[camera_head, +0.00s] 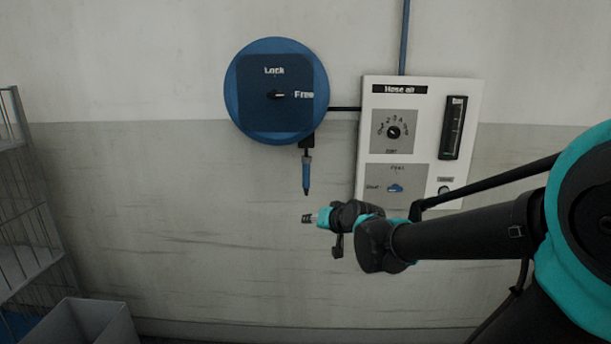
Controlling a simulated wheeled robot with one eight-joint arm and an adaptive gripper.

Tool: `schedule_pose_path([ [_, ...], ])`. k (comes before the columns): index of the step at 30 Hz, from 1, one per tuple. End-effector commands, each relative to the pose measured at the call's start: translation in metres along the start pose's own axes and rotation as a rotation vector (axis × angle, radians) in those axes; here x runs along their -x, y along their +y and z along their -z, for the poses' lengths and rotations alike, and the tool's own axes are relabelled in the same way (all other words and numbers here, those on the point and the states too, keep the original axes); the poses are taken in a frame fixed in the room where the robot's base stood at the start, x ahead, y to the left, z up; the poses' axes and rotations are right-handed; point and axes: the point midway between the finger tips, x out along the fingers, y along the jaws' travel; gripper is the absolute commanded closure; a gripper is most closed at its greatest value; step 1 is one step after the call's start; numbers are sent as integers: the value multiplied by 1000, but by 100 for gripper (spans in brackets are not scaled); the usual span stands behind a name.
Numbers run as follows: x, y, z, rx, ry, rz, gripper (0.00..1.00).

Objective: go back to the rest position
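My gripper (308,219) is at the end of my dark arm, which reaches in from the right edge. It is small in the picture, in front of the wall and pointing left. I cannot tell whether its fingers are open or shut, and I see nothing held in it. A blue hose nozzle (307,175) hangs from the round blue hose reel (275,55) just above the gripper, apart from it in the picture. The reel's pointer is at "Free".
A white "Hose air" panel (430,90) with a dial, gauge and blue valve handle (396,188) is on the wall, partly behind my arm. A wire rack (25,215) stands at the left, with a grey bin (85,325) below. The wall between rack and gripper is clear.

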Motion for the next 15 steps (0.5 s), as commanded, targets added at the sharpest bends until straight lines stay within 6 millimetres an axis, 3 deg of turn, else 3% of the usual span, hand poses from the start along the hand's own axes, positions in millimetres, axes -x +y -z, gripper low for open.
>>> schedule_pose_path([
  [1,9,24,-26,20,-58,-49,64],
  [3,23,54,-62,48,-147,-114,64],
  [9,74,128,-157,85,-387,-299,64],
  [15,119,169,-216,83,-545,-423,64],
])
